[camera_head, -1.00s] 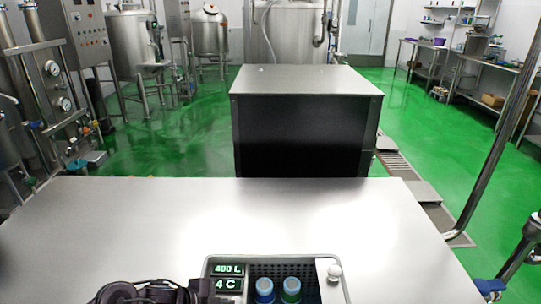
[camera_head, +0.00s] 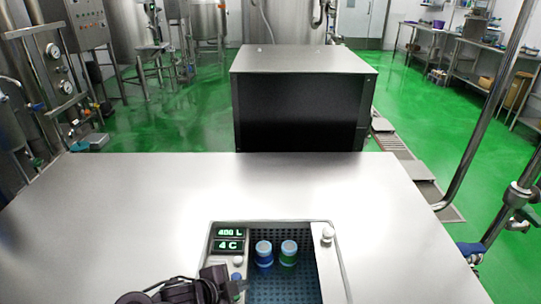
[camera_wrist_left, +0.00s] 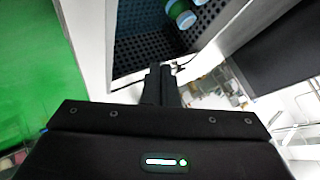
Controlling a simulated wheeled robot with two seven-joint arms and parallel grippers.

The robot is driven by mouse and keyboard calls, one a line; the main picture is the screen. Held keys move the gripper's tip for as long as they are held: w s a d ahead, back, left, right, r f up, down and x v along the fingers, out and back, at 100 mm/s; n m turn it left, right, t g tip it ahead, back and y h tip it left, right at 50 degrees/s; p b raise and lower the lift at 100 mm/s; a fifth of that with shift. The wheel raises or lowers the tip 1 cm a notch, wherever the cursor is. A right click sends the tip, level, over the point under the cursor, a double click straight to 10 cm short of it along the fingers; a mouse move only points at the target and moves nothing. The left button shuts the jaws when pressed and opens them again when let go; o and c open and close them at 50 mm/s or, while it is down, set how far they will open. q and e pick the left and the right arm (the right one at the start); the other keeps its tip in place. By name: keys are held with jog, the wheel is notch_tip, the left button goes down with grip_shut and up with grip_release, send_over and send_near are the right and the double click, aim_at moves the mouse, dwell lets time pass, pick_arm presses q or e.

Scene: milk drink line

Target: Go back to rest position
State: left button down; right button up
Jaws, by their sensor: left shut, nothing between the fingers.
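My left gripper (camera_head: 238,290) is at the bottom edge of the head view, by the left front side of a recessed bin in the steel counter. In the left wrist view its fingers (camera_wrist_left: 161,74) are together with nothing between them, near the bin's rim. My right gripper is in neither view.
The steel counter (camera_head: 130,210) is bare around the bin (camera_head: 330,270). Displays reading 400 L and 4 C (camera_head: 229,239) sit at the bin's left. A dark steel-topped cabinet (camera_head: 300,110) stands beyond the counter. Pipes (camera_head: 480,125) rise at the right.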

pick_arm(q)
jog(key=s+a+r+n+g+y, duration=0.1)
jog(key=s+a+n+g+y, duration=0.15)
jog(key=s+a+n, duration=0.5)
jog(key=s+a+r+n+g+y, duration=0.1)
jog(key=s+a+n+y, duration=0.3)
jog(key=s+n, duration=0.5)
jog(key=s+f+m+g, duration=0.2)
jog(key=s+f, duration=0.1)
jog(key=f, duration=2.7)
jog(key=s+a+f, duration=0.2)
jog(key=s+f, duration=0.6)
jog(key=s, duration=0.1)
jog(key=s+a+f, duration=0.2)
jog(key=s+f, duration=0.7)
jog(key=s, duration=0.1)
jog(key=shift+g+p, duration=0.4)
jog(key=shift+g, duration=0.05)
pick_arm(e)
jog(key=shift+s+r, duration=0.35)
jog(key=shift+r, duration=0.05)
